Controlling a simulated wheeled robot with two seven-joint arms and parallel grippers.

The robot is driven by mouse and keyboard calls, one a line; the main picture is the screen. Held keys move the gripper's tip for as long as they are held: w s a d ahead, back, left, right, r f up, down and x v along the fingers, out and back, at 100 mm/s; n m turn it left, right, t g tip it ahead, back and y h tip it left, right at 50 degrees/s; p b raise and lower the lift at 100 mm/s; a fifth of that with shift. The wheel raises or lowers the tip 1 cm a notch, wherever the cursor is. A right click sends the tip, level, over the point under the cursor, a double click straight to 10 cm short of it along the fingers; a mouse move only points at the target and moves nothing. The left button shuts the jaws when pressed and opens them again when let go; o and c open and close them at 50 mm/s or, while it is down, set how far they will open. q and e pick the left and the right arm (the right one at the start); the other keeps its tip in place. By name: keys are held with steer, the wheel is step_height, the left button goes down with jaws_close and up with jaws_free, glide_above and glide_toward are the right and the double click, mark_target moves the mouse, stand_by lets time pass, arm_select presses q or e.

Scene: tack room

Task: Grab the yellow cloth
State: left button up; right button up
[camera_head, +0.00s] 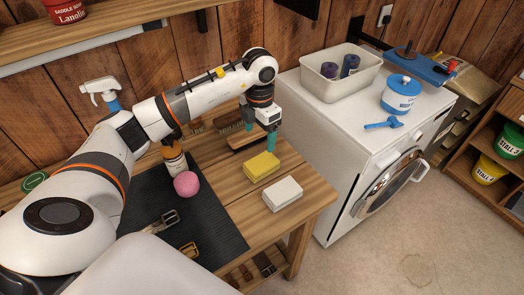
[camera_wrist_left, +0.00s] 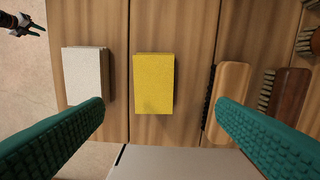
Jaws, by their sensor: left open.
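The yellow cloth (camera_head: 262,167) is a folded block lying flat on the wooden bench, and it also shows in the left wrist view (camera_wrist_left: 153,84). My left gripper (camera_head: 260,130) is open and empty above the bench, a little behind and above the cloth. In the left wrist view its teal fingers (camera_wrist_left: 158,108) are spread wide, with the cloth showing between and beyond them. A small gripper with teal tips (camera_wrist_left: 32,28), apparently my right one, shows at that view's top left corner, far from the cloth; its opening is too small to judge.
A white folded block (camera_head: 282,194) lies close beside the cloth. Wooden brushes (camera_wrist_left: 228,98) lie on its other side. A white washing machine (camera_head: 330,125) stands right of the bench.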

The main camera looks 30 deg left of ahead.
mark_target(262, 162)
arm_select(q)
steer(key=shift+s+d+f+p, duration=0.5)
steer(key=shift+s+f, duration=0.2)
steer(key=shift+f, duration=0.2)
step_height(262, 162, down, 3)
steer(key=shift+s+f+p, duration=0.1)
steer(key=shift+s+p, duration=0.05)
steer(key=shift+p, duration=0.15)
steer(key=f, duration=0.1)
steer(key=w+f+p, duration=0.1)
steer(key=shift+f, duration=0.3)
step_height(262, 162, down, 2)
steer(key=shift+w+f+p, duration=0.1)
steer(key=shift+f+p, duration=0.05)
steer(key=shift+p, duration=0.35)
steer(key=shift+a+f, duration=0.1)
steer(key=shift+f, duration=0.35)
steer(key=shift+c, duration=0.3)
steer(key=c, duration=0.9)
steer(key=shift+c, duration=0.5)
arm_select(e)
steer(key=s+r, duration=0.1)
steer(key=s+d+r, duration=0.2)
steer(key=s, duration=0.1)
steer(key=shift+s+d+r, duration=0.1)
steer(key=shift+r, duration=0.2)
